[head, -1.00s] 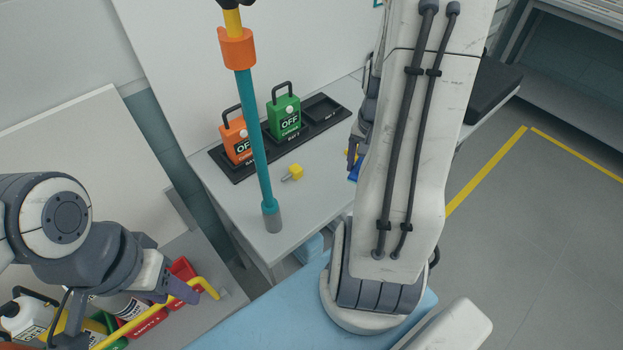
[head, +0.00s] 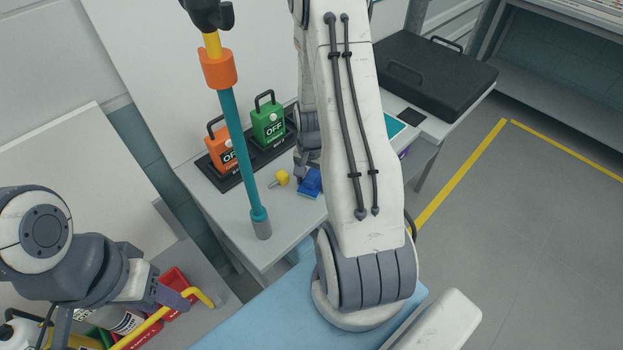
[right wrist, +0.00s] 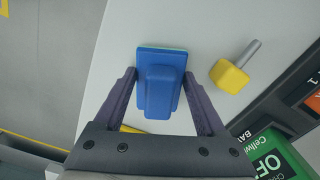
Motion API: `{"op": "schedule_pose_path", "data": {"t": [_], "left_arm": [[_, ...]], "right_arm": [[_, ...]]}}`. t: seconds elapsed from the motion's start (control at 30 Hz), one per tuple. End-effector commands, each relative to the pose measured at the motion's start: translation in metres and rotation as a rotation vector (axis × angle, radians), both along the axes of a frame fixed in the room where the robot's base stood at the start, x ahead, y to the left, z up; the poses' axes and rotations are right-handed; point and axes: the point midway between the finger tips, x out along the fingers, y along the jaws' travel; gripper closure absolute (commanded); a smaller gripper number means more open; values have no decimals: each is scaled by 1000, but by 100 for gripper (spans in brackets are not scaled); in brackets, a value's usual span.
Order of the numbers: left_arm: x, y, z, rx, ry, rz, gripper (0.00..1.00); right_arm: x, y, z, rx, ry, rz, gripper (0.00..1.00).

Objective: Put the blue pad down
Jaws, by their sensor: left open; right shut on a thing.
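The blue pad (head: 311,183), a flat block with a raised grip, is at the front part of the white table (head: 290,226) in the head view. My right gripper (head: 302,172) is shut on its grip. In the right wrist view the pad (right wrist: 158,84) sits between my two fingers (right wrist: 160,100), with a thin green layer at its far edge. I cannot tell whether its underside touches the table. My left gripper (head: 182,296) is open at the lower left, by a bent yellow bar and far from the pad.
A yellow knob with a grey shaft (right wrist: 230,76) lies close beside the pad. A black tray (head: 281,152) holds orange (head: 222,149) and green (head: 267,122) units. A teal pole (head: 238,150) stands at the table's front left. A black case (head: 436,75) lies at the back right.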

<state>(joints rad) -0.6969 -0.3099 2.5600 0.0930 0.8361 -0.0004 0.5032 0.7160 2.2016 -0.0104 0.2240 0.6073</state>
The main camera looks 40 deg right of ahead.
Motion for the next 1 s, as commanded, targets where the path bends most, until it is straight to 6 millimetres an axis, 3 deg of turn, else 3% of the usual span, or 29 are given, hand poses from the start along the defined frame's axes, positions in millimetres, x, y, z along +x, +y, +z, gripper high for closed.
{"op": "schedule_pose_path", "data": {"t": [0.43,0.47,0.5,0.53,1.0], "left_arm": [[0,0,-7,0,0,0,53],[0,0,-6,0,0,0,53],[0,0,-6,0,0,0,53],[0,0,-6,0,0,0,53],[0,0,-4,0,0,0,53]], "right_arm": [[0,0,-9,0,0,0,100],[0,0,-8,0,0,0,19],[0,0,-8,0,0,0,4],[-1,0,-8,1,0,1,0],[-4,-2,-7,2,5,-1,0]]}}
